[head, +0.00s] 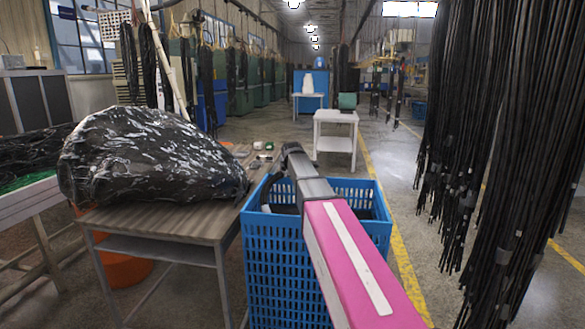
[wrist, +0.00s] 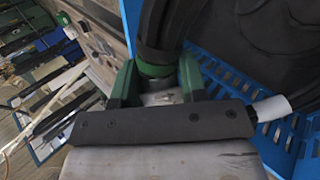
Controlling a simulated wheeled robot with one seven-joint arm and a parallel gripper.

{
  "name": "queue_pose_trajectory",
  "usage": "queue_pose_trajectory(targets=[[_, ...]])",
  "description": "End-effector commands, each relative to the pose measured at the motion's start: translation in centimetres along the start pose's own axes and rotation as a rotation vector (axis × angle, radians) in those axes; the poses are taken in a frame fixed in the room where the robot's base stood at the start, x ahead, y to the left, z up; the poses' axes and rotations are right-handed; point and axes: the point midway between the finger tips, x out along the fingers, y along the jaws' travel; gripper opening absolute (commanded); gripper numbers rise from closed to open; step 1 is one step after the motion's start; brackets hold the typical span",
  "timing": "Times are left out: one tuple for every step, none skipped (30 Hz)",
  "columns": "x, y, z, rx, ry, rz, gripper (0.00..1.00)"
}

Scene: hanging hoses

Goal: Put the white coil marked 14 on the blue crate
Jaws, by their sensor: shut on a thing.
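In the wrist view my gripper (wrist: 158,80) has its green fingers shut on a thick black hose-like piece (wrist: 165,25) with a green band. In the head view my gripper is at the end of my pink and grey arm, over the left side of the blue crate (head: 285,270), mostly hidden by the arm. The crate's blue wall also shows in the wrist view (wrist: 215,75). A small white cylinder-like piece (wrist: 270,107) shows right of the fingers; I cannot tell what it belongs to. I can read no 14 anywhere.
A wooden table (head: 150,222) with a large black wrapped bundle (head: 150,160) stands left of the crate, with small items at its back edge. Black hoses (head: 500,150) hang at right. A white stand (head: 335,140) is behind. Floor is clear between crate and hoses.

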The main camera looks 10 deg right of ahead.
Motion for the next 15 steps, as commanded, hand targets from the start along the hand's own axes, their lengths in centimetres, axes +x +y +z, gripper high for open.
queue_pose_trajectory(targets=[[0.4, -0.3, 0.0, 0.000, 0.000, 0.000, 0.00], [0.6, -0.5, -0.1, 0.000, 0.000, 0.000, 0.00], [0.8, -0.8, -0.1, 0.000, 0.000, 0.000, 0.00], [1.0, -1.0, -0.1, 0.000, 0.000, 0.000, 0.00], [1.3, -1.2, -0.1, 0.000, 0.000, 0.000, 0.00], [1.6, -1.4, -0.2, 0.000, 0.000, 0.000, 0.00], [1.8, -1.6, -0.2, 0.000, 0.000, 0.000, 0.00], [2.0, -1.8, -0.2, 0.000, 0.000, 0.000, 0.00], [2.3, -2.1, -0.3, 0.000, 0.000, 0.000, 0.00], [2.5, -2.2, -0.3, 0.000, 0.000, 0.000, 0.00], [2.7, -2.4, -0.3, 0.000, 0.000, 0.000, 0.00], [3.0, -2.7, -0.3, 0.000, 0.000, 0.000, 0.00], [3.2, -2.9, -0.4, 0.000, 0.000, 0.000, 0.00], [3.4, -3.1, -0.4, 0.000, 0.000, 0.000, 0.00], [3.9, -2.9, -0.4, 0.000, 0.000, -0.010, 0.00]])
